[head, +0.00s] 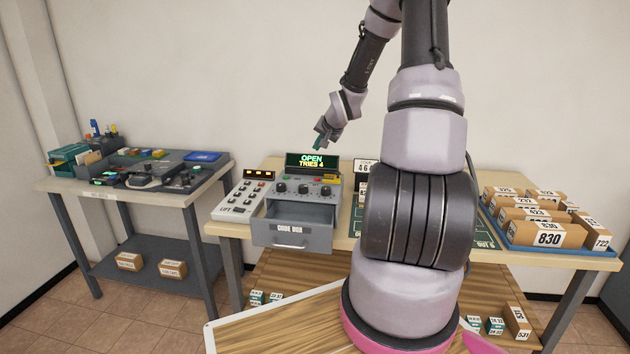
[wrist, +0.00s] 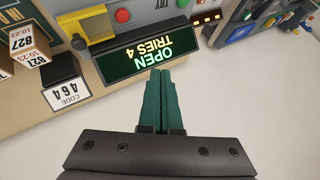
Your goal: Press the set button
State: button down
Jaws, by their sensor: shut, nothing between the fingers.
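The grey code box (head: 291,234) stands on the wooden table with its drawer front, dark knobs and a lit display (head: 311,161) reading "OPEN TRIES 4". The display appears upside down in the wrist view (wrist: 148,51). A red button (wrist: 122,15) near a "TRY" label shows beyond it. I cannot make out a button labelled set in either view. My gripper (head: 319,141) is above and behind the display, with its green fingers together and empty. In the wrist view the fingers (wrist: 165,74) point at the display's edge. Contact cannot be told.
A keypad panel (head: 243,198) sits left of the code box. A "CODE 464" card (wrist: 66,95) stands beside the display. A blue tray (head: 508,236) of numbered boxes is at right. My arm hides the table's middle. A second table (head: 98,192) with devices stands at left.

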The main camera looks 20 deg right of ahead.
jog(key=shift+f, duration=4.35)
jog(key=shift+f, duration=0.1)
jog(key=shift+f, duration=0.35)
jog(key=shift+f, duration=0.4)
jog(key=shift+r, duration=0.85)
jog(key=shift+r, duration=2.5)
